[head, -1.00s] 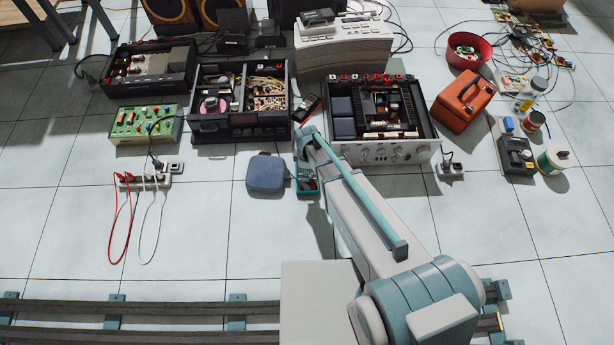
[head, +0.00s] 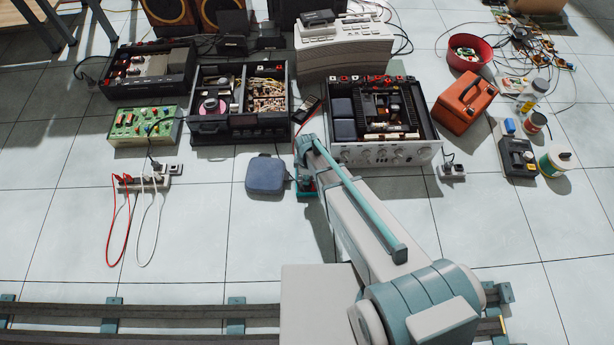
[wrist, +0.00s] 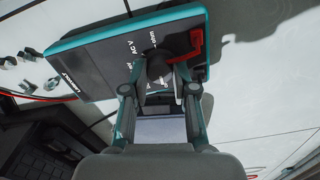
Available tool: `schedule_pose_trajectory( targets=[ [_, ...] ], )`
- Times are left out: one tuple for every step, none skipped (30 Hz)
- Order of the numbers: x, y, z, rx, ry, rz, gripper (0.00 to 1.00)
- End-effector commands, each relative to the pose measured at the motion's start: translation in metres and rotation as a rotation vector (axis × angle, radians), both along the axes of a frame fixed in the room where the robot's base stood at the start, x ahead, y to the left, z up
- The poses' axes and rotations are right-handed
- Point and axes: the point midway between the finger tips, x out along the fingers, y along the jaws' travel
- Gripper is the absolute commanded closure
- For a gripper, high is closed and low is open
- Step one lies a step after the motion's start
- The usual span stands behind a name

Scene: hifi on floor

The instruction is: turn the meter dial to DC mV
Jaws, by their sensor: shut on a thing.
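The meter (wrist: 100,62) has a dark face and a teal rim, and it fills the upper middle of the wrist view. White labels on its face include "AC V" and one that looks like "Ohm"; others are partly covered. My gripper (wrist: 158,83) is shut on the black dial (wrist: 158,66), with a finger on either side. I cannot tell which label the dial points to. A red plug or lead (wrist: 190,45) is at the meter's right part. In the head view only a teal edge of the meter (head: 304,192) shows; my arm hides the rest.
A blue-grey pouch (head: 266,175) lies just left of the meter. An opened silver amplifier (head: 385,152) and an opened black unit (head: 240,130) stand behind it. A power strip (head: 143,182) with red and white leads is further left. The floor in front is mostly clear.

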Motion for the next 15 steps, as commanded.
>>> schedule_pose_trajectory(
  targets=[
    [0.0, 0.0, 0.0002, 0.0, 0.0, -0.001, 1.0],
    [0.0, 0.0, 0.0003, 0.0, 0.0, -0.003, 1.0],
    [0.0, 0.0, 0.0004, 0.0, 0.0, -0.006, 1.0],
    [0.0001, 0.0001, 0.0006, 0.0, 0.0, -0.01, 1.0],
    [0.0001, 0.0001, 0.0007, 0.0, 0.0, -0.015, 1.0],
    [0.0001, 0.0001, 0.001, 0.0, 0.0, -0.022, 1.0],
    [0.0001, 0.0001, 0.0012, 0.0, 0.0, -0.03, 1.0],
    [0.0002, 0.0001, 0.0014, 0.0, 0.0, -0.039, 1.0],
    [0.0003, 0.0001, 0.0018, 0.0, 0.0, -0.054, 1.0],
    [0.0004, 0.0001, 0.002, 0.0, 0.0, -0.066, 1.0],
    [0.0004, 0.0001, 0.0023, 0.0, 0.0, -0.082, 1.0],
    [0.0006, 0.0002, 0.0025, 0.0, 0.0, -0.103, 1.0],
    [0.0006, 0.0002, 0.0027, 0.0, 0.0, -0.121, 1.0],
    [0.0006, 0.0002, 0.0029, 0.0, 0.0, -0.141, 1.0],
    [0.0006, 0.0002, 0.003, 0.0, 0.0, -0.169, 1.0]
  ],
)
